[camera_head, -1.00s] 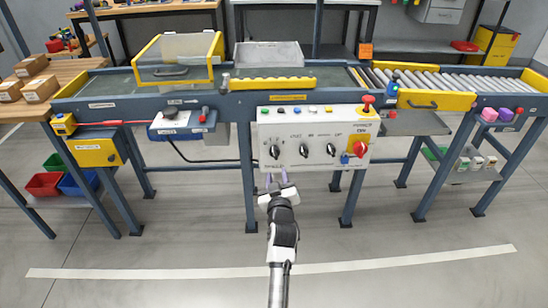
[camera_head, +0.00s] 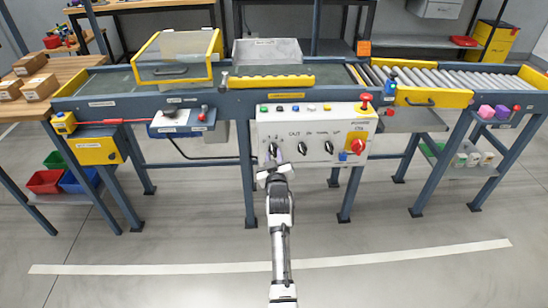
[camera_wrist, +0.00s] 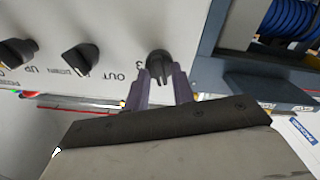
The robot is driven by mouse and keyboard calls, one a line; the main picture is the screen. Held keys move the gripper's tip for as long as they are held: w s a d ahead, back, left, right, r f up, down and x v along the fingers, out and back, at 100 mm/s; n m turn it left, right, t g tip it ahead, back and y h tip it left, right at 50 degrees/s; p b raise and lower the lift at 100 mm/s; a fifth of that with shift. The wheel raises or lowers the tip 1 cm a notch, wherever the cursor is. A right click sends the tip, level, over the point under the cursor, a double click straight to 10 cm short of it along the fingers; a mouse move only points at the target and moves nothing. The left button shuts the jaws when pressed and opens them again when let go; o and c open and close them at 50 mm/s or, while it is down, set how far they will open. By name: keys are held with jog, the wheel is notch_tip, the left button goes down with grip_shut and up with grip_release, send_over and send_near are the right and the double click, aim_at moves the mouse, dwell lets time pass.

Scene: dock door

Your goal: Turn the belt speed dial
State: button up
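The control panel (camera_head: 312,118) is a white box on the front of the conveyor, with a row of black dials. The leftmost dial (camera_head: 273,150) is the one at my gripper; it shows in the wrist view as a round black knob (camera_wrist: 158,66) with a "3" beside it. That this is the belt speed dial cannot be read. My gripper (camera_head: 272,167) is just in front of and below it. In the wrist view my gripper (camera_wrist: 160,79) is open, its two fingers apart at either side of the knob's near edge. Contact cannot be told.
Other black dials (camera_head: 303,149) sit to the right, then a red rotary switch (camera_head: 357,146) and a red button (camera_head: 365,98). Coloured buttons (camera_head: 295,108) line the panel's top edge. A blue coiled hose (camera_wrist: 290,17) shows in the wrist view. The floor before the panel is clear.

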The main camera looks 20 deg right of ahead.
grip_shut()
jog(key=shift+m, duration=0.3)
jog(key=m+b, duration=0.1)
jog(key=m, duration=0.1)
jog(key=shift+m, duration=0.3)
jog(key=m, duration=0.3)
jog(key=shift+m, duration=0.3)
jog(key=m, duration=0.4)
jog(key=shift+p, duration=0.3)
jog(key=shift+d+m+p, duration=0.1)
jog(key=shift+m+p, duration=0.5)
jog(key=shift+m, duration=1.9)
jog(key=shift+f, duration=0.1)
